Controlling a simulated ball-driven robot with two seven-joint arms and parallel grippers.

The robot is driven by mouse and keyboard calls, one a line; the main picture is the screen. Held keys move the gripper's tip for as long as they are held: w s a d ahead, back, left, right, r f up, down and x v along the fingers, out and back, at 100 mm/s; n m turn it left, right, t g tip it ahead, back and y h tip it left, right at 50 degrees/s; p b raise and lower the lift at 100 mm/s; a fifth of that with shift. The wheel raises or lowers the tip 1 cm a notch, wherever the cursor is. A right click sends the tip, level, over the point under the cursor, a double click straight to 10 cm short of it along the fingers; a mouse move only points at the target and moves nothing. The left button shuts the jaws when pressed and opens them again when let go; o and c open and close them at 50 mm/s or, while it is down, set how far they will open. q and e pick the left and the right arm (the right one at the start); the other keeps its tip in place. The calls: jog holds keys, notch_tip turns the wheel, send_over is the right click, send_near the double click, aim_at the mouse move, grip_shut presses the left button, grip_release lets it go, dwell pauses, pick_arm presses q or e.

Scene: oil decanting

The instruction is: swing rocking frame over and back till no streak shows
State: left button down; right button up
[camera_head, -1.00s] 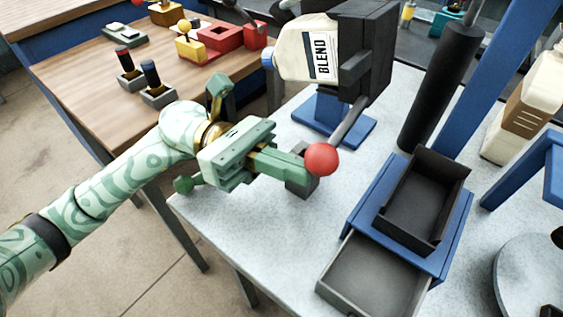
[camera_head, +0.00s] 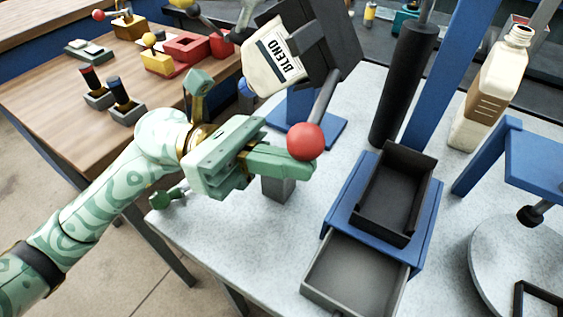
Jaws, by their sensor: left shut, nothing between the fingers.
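The rocking frame (camera_head: 331,45) is a dark grey cradle on a blue stand (camera_head: 328,130). A dark lever (camera_head: 324,100) runs down from the cradle to a red ball knob (camera_head: 305,141). My left gripper (camera_head: 308,166) is shut and empty, its fingertips at the underside of the knob; I cannot tell whether they touch it. No streak can be made out on the bottle at this size. My right gripper is out of view.
A small grey block (camera_head: 278,188) stands just below my left fingers. Dark trays on a blue stand (camera_head: 343,213) are to the right, with a dark column (camera_head: 402,85) behind. A cream bottle with a brown label (camera_head: 491,90) stands at the far right.

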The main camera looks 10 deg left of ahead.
aim_at(296, 158)
pick_arm(q)
jog(key=shift+s+d+r+h, duration=0.1)
jog(key=shift+d+r+h, duration=0.05)
jog(key=shift+r+h, duration=0.35)
jog(key=shift+s+d+r, duration=0.1)
jog(key=shift+d+r, duration=0.05)
jog(key=shift+r, duration=0.65)
jog(key=shift+d+r, duration=0.1)
jog(key=shift+r, duration=0.45)
dwell(0.8)
dwell(1.1)
